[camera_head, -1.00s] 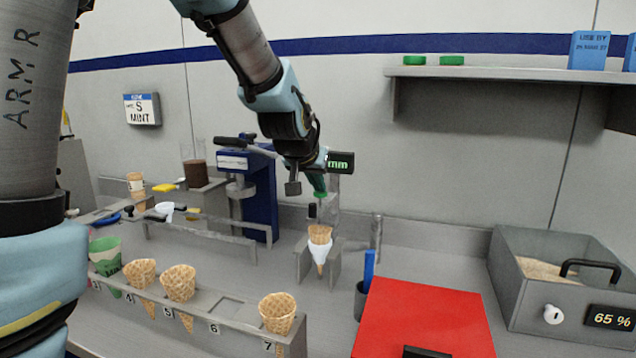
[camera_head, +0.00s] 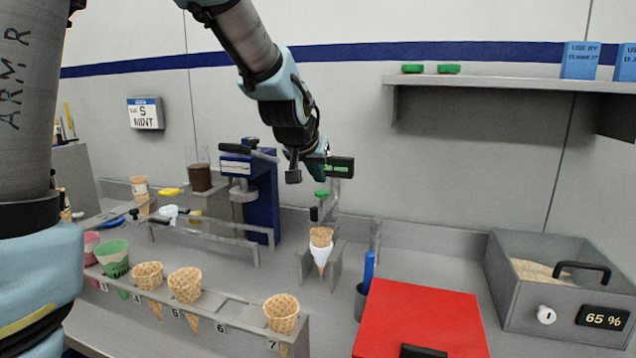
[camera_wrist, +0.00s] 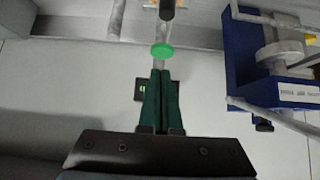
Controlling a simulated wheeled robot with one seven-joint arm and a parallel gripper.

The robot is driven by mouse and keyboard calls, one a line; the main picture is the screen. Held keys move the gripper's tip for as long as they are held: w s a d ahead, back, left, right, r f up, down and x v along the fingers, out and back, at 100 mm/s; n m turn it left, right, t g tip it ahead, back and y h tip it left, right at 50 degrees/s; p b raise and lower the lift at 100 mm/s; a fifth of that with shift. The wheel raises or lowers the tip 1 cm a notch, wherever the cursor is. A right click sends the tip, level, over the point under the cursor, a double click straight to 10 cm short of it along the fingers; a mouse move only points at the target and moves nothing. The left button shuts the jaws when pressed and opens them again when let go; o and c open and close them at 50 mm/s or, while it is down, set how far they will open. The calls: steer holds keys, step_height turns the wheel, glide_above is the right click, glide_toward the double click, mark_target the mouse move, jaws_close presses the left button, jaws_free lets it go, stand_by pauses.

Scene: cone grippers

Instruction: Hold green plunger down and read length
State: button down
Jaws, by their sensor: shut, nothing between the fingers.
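The green plunger (camera_head: 321,194) is a small round cap on the gauge post above the cone stand. It also shows in the wrist view (camera_wrist: 162,50), just beyond my fingertips. My gripper (camera_head: 319,178) has dark green fingers, shut together and empty, above the plunger with a visible gap in the head view. The fingers also show in the wrist view (camera_wrist: 161,73). The black length display (camera_head: 339,167) has green characters; its left part is hidden behind my gripper and the number is not legible. A white-sleeved waffle cone (camera_head: 321,251) stands upright in the grey holder below the gauge.
A blue press (camera_head: 262,190) stands left of the gauge. A rack (camera_head: 240,312) with several cones runs along the front. A red lid (camera_head: 420,318) and a grey bin (camera_head: 510,290) marked 65 % are at right. A shelf (camera_head: 480,83) hangs above.

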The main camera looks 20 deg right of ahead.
steer(key=b+v, duration=0.1)
steer(key=v, duration=0.7)
steer(key=shift+s+r+b, duration=0.2)
steer(key=shift+r+b, duration=0.1)
steer(key=shift+a, duration=0.1)
stand_by(0.5)
